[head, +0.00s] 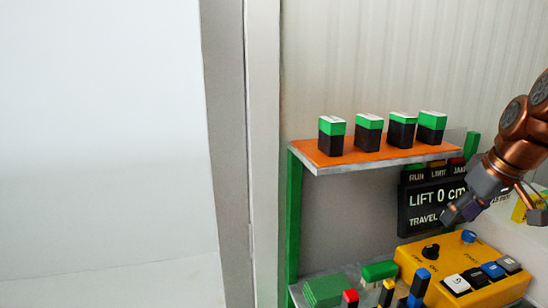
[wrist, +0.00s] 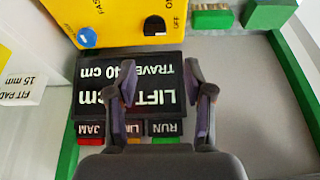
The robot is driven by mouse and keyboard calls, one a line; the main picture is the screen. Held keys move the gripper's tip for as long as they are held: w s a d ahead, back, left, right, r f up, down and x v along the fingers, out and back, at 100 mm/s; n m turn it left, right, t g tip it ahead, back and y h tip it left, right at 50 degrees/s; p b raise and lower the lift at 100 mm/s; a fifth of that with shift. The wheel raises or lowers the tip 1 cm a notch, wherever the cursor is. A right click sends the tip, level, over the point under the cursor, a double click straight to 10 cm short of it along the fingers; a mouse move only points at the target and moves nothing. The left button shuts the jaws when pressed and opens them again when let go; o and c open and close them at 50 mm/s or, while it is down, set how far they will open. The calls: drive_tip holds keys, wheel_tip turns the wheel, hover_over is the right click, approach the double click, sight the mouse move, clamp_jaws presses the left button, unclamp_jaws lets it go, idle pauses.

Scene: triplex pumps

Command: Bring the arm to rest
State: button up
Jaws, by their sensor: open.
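My gripper (head: 460,208) is at the right of the head view, at the end of my copper-coloured arm. It is in front of the black display board and above the yellow control box. In the wrist view my gripper (wrist: 161,76) shows two dark fingers spread apart with nothing between them. The black display board (head: 418,208) reads "LIFT 0 cm" and "TRAVEL"; it appears upside down behind the fingers in the wrist view (wrist: 155,115). Whether the fingers touch the board cannot be told.
The yellow control box (head: 440,265) has knobs and buttons. Several green-and-black blocks (head: 369,135) stand on the orange shelf (head: 345,160), held by a green post (head: 293,220). Coloured pieces (head: 421,284) stand low in front. A yellow-and-white label box (wrist: 18,75) is beside the display.

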drive_tip(key=s+a+f+m+g+p, duration=0.1)
drive_tip(key=s+a+f+g+p, duration=0.2)
drive_tip(key=s+a, duration=0.5)
drive_tip(key=s+a+f+g+p, duration=0.1)
drive_tip(key=s+a+f+p, duration=0.2)
drive_tip(key=s+a+p, duration=0.55)
drive_tip(key=s+a+f+m+g+h, duration=0.1)
drive_tip(key=s+a+f, duration=0.3)
drive_tip(key=s, duration=0.5)
drive_tip(key=shift+s+a+f+g, duration=0.15)
drive_tip(key=shift+g, duration=0.35)
